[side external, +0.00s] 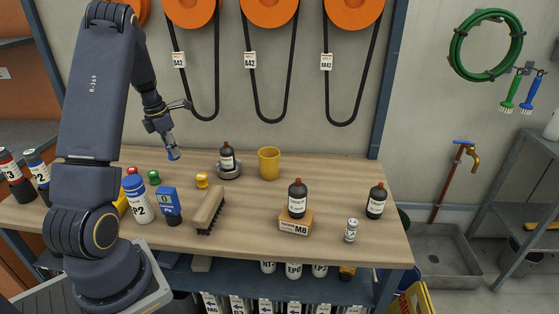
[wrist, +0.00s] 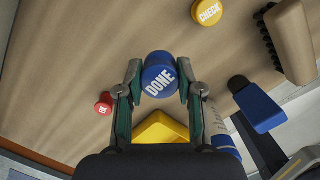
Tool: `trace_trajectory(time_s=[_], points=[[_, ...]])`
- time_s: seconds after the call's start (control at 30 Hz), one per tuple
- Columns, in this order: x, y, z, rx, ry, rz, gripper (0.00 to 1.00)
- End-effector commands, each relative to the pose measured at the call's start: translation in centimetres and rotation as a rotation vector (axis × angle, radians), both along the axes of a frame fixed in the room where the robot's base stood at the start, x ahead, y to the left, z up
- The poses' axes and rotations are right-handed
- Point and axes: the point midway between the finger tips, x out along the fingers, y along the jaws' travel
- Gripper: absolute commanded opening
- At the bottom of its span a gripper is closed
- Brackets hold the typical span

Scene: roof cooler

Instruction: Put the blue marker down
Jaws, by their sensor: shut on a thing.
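The blue marker (wrist: 158,82) is a round blue piece with the word DONE on its top. In the wrist view it sits between the two fingertips of my gripper (wrist: 160,72), which is shut on it. In the side view my gripper (side external: 170,151) is above the back left part of the wooden table (side external: 265,225), with a bit of blue at its tips. The marker appears clear of the table top.
A yellow CHECK marker (wrist: 207,12), a red marker (wrist: 104,104) and a green marker (side external: 153,177) are nearby. The table's front middle is bare.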

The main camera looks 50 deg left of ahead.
Motion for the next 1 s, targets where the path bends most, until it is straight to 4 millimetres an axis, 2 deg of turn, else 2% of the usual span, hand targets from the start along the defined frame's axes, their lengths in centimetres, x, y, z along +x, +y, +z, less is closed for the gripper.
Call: trace_trajectory(time_s=[0.17,0.23,0.47,0.57,0.67,0.8,0.9,1.0], points=[[-0.3,0.1,0.4,-0.018,0.007,0.157,0.02],[0.4,-0.3,0.5,-0.022,0.01,0.214,0.02],[5.4,-4.3,1.3,-0.023,0.018,0.307,0.02],[8.2,-7.2,1.7,-0.02,0.019,0.307,0.02],[11.3,-11.0,2.2,-0.015,0.017,0.283,0.02],[15.1,-17.2,2.9,-0.005,0.01,0.194,0.02],[16.8,-21.1,3.3,0.003,0.005,0.105,0.02],[17.8,-23.8,3.5,0.007,0.001,0.04,0.02]])
